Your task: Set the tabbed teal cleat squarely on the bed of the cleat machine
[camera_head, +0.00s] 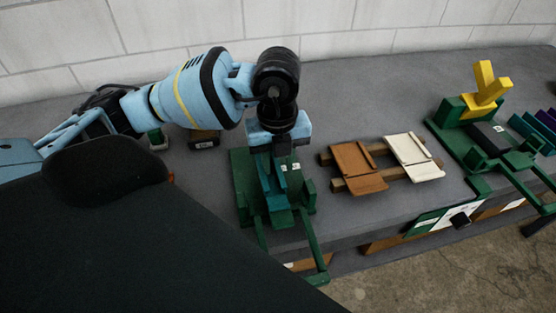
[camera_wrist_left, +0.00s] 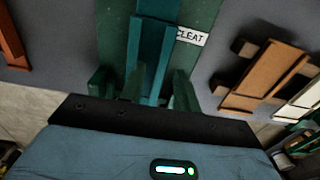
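The cleat machine is a green frame (camera_head: 244,190) under my left arm; the wrist view shows its green plate (camera_wrist_left: 112,30) with a "CLEAT" label. A long teal piece, which looks like the cleat (camera_head: 279,203), lies lengthwise over the machine's middle, between green upright blocks. It also shows in the left wrist view (camera_wrist_left: 150,45). My left gripper (camera_head: 275,143) is directly above the far part of the teal piece. My right gripper is not in view.
A wooden rack right of the machine holds a brown panel (camera_head: 357,167) and a cream panel (camera_head: 413,158). Another green machine (camera_head: 452,117) with a yellow V-shaped piece (camera_head: 485,84) stands farther right. A small labelled dark box (camera_head: 204,139) sits behind left. The bench's front edge is close.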

